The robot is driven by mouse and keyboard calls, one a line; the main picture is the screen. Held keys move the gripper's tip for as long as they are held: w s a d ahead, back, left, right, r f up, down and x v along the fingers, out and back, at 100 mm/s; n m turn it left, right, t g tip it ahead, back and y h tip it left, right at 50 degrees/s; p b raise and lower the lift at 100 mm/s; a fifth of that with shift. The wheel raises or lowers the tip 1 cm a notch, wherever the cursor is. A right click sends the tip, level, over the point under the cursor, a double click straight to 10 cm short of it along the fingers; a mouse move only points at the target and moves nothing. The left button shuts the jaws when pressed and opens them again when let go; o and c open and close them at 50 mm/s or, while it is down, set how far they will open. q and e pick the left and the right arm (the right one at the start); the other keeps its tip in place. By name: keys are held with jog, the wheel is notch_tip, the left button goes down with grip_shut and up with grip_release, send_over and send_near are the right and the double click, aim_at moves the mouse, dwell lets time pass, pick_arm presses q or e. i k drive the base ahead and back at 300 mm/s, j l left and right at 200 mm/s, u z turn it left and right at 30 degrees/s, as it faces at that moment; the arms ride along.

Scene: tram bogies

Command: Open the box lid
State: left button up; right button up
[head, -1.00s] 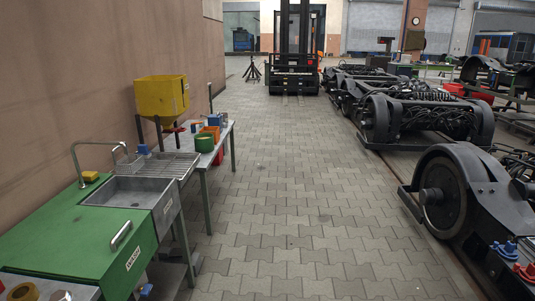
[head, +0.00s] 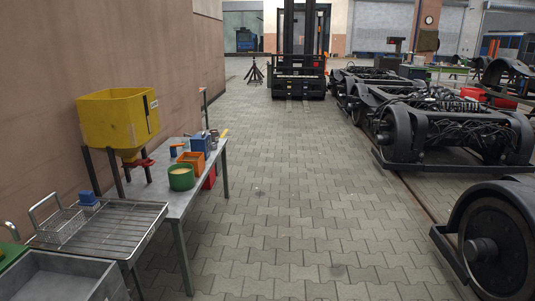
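I cannot make out a box with a lid for certain in the head view. A yellow hopper-like container (head: 118,118) stands on dark legs at the left, with a red part under its spout. A small green corner (head: 10,256) shows at the lower left edge, mostly cut off. Small open bins stand on the metal table (head: 180,203): an orange one (head: 191,160) and a round green one (head: 181,177) with pale contents. A blue block (head: 199,143) is behind them. Neither of my grippers is in view.
A grey sink (head: 60,278) and a wire drying rack (head: 110,222) are at the lower left. The paved aisle (head: 270,210) is clear up to a forklift (head: 298,60). Tram bogies (head: 455,130) line the right side, with a large wheel (head: 495,240) close by.

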aim_at(199, 135)
jog(key=i, duration=1.95)
jog(key=i+u, duration=0.15)
jog(key=i, duration=0.5)
jog(key=i+u, duration=0.15)
jog(key=i, duration=0.5)
jog(key=i+l+u, duration=0.15)
jog(key=i, duration=0.45)
